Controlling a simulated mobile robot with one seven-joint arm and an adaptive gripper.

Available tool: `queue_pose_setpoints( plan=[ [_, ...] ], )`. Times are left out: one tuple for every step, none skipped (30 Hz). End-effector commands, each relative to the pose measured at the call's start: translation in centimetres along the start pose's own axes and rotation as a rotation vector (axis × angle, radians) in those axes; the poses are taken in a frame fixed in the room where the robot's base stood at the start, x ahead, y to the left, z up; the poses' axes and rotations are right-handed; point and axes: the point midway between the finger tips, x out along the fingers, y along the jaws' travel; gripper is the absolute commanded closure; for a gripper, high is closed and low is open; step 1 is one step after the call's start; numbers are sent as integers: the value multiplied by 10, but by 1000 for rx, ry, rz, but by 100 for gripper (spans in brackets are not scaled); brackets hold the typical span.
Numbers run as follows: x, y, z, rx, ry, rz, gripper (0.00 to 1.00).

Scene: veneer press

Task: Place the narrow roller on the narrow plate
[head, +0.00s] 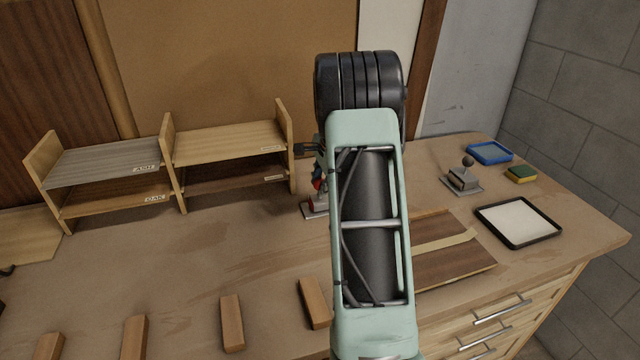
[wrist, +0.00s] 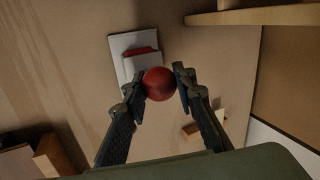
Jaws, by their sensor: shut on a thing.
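In the head view my arm hides most of the gripper; a bit of red (head: 317,184) shows just above the grey plate (head: 312,210). A second grey block with a dark knob (head: 464,176) stands on another grey plate (head: 478,190) at the right. The views do not settle which roller or plate is the narrow one.
Wooden shelves (head: 168,165) labelled for veneers stand at the back left, close to the gripper. A brown panel with a pale strip (head: 452,268) lies right of my arm. A white pad (head: 517,222), blue tray (head: 489,152) and sponge (head: 520,173) are farther right. Several wood blocks (head: 231,323) line the front.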

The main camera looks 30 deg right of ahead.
Motion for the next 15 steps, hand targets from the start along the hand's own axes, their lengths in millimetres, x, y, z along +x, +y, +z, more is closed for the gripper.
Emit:
queue_pose_setpoints(
  plan=[
    [3, 1, 0, 0, 0, -1, 100],
    [4, 1, 0, 0, 0, -1, 100],
    [5, 2, 0, 0, 0, -1, 100],
    [6, 2, 0, 0, 0, 0, 100],
    [7, 3, 0, 0, 0, 0, 100],
    [8, 3, 0, 0, 0, 0, 100],
    [9, 4, 0, 0, 0, 1, 100],
    [10, 5, 0, 0, -1, 1, 100],
    [11, 5, 1, 0, -1, 2, 100],
    [12, 6, 1, 0, -1, 3, 100],
    [12, 6, 1, 0, -2, 4, 100],
    [12, 6, 1, 0, -2, 5, 100],
    [13, 8, 2, 0, -4, 8, 71],
    [13, 8, 2, 0, -4, 9, 68],
    [13, 8, 2, 0, -4, 9, 64]
  ],
)
